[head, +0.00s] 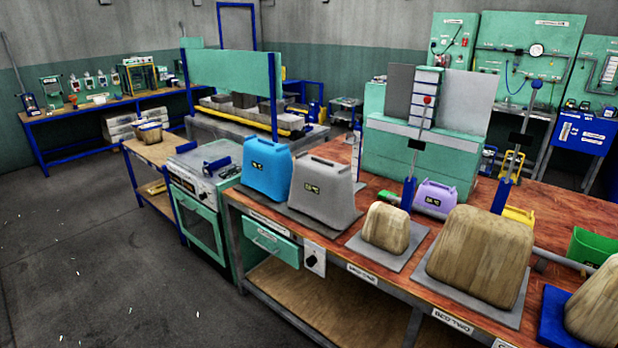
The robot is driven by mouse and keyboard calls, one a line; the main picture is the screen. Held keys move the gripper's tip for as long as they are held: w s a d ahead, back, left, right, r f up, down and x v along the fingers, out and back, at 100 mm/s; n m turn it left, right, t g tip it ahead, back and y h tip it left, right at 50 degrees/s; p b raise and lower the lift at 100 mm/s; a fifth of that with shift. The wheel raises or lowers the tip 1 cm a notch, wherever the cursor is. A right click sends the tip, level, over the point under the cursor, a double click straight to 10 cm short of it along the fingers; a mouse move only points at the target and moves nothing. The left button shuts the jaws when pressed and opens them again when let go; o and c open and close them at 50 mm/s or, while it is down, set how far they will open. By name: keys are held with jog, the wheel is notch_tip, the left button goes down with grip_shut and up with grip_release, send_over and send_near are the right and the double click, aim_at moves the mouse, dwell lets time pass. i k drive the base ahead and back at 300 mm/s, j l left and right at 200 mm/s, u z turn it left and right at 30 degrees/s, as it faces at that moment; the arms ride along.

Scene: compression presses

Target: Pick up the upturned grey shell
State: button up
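A grey shell (323,188) stands on the wooden-topped workbench, near its left end. It is wider at the bottom than at the top, with a handle-like ridge on its top and a small dark display on its front. It rests on a grey plate (322,229). A blue shell (268,170) of similar shape stands close to its left. The inside and underside of the grey shell are hidden. My gripper is not in this view.
Wooden blocks (385,228) (478,258) stand on plates to the right. A small purple shell (434,197) and upright blue-handled levers (410,192) stand behind them. A green oven (200,205) adjoins the bench's left end.

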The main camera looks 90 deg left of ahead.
aim_at(322, 188)
jog(key=u, duration=3.05)
